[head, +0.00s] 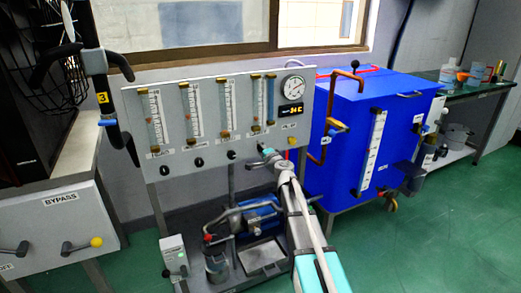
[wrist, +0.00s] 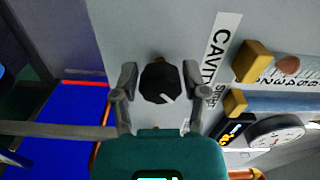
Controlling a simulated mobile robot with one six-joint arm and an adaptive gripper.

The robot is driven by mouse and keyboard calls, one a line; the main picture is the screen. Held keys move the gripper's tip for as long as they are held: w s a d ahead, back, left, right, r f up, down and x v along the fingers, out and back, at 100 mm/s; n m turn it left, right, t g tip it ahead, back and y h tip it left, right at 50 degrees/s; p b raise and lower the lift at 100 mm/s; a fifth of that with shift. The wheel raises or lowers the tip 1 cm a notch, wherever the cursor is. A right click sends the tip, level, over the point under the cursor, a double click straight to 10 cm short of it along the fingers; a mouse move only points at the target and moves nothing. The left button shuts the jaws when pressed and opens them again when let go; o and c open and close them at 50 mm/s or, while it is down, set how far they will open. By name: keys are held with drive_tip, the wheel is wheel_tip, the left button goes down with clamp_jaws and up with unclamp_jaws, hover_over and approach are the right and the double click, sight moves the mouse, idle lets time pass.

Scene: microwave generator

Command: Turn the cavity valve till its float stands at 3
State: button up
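The cavity valve's black knob (wrist: 160,82) sits on the grey panel in the wrist view, beside the printed CAVITY label (wrist: 217,48). Its white mark points to the lower right. My gripper (wrist: 160,76) is partly open, one finger on each side of the knob, with narrow gaps seeming to show. In the head view my gripper (head: 267,153) is at the panel's lower right and hides the knob. The nearby flow tube (head: 257,100) stands above it. A red-brown round piece (wrist: 288,65), perhaps its float, shows near the brass end block (wrist: 252,61). I cannot read its level.
Other flow tubes (head: 190,112) and black knobs (head: 198,162) line the panel to the left. A round gauge (head: 293,86) and a digital display (head: 291,111) are at the right. A blue tank (head: 345,140) stands close on the right. A pump (head: 255,215) is below.

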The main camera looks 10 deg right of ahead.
drive_tip(key=shift+o, duration=0.7)
drive_tip(key=v, duration=1.2)
